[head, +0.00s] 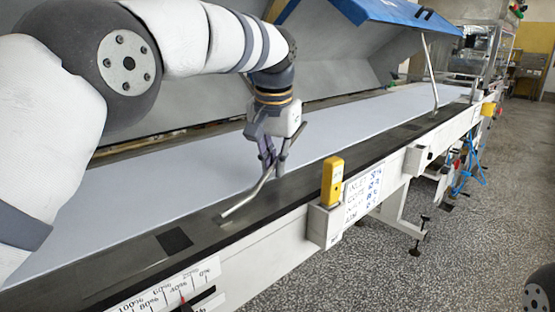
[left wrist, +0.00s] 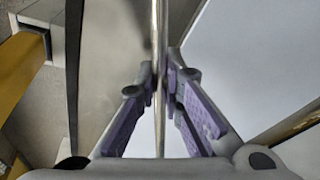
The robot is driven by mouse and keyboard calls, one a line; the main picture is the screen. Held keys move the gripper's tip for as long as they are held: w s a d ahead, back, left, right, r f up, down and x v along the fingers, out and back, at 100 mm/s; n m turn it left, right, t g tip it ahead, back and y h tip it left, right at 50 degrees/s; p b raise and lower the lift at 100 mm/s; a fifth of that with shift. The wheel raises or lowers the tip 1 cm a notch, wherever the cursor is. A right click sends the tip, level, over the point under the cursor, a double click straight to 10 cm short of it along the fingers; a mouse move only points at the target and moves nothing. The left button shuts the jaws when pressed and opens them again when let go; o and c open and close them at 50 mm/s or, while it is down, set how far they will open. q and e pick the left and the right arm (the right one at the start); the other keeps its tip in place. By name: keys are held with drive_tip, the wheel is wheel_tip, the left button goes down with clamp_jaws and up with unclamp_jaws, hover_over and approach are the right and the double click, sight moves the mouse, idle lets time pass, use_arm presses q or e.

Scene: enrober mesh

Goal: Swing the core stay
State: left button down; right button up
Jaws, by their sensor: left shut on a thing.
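My left gripper (head: 268,160) points down over the near side of the long machine and is shut on a thin bent metal stay (head: 246,202). The stay slants from the dark near rail up to the fingers; its upper part is partly hidden by them. In the left wrist view the stay (left wrist: 157,45) runs between the two purple-padded fingertips (left wrist: 160,85). A second metal stay (head: 430,70) stands upright farther along, between the rail and the raised blue-edged cover (head: 395,14). My right gripper is not in view.
The pale belt (head: 350,128) runs along the machine behind the dark rail. A yellow box (head: 332,182) stands on the near side beside a handwritten label (head: 364,192). A printed scale (head: 165,290) is at the front left. The speckled floor at right is mostly clear.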

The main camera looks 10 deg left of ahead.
use_arm(q)
drive_tip(key=c, duration=1.7)
unclamp_jaws()
drive_tip(key=shift+r, duration=0.1)
drive_tip(key=v, duration=1.2)
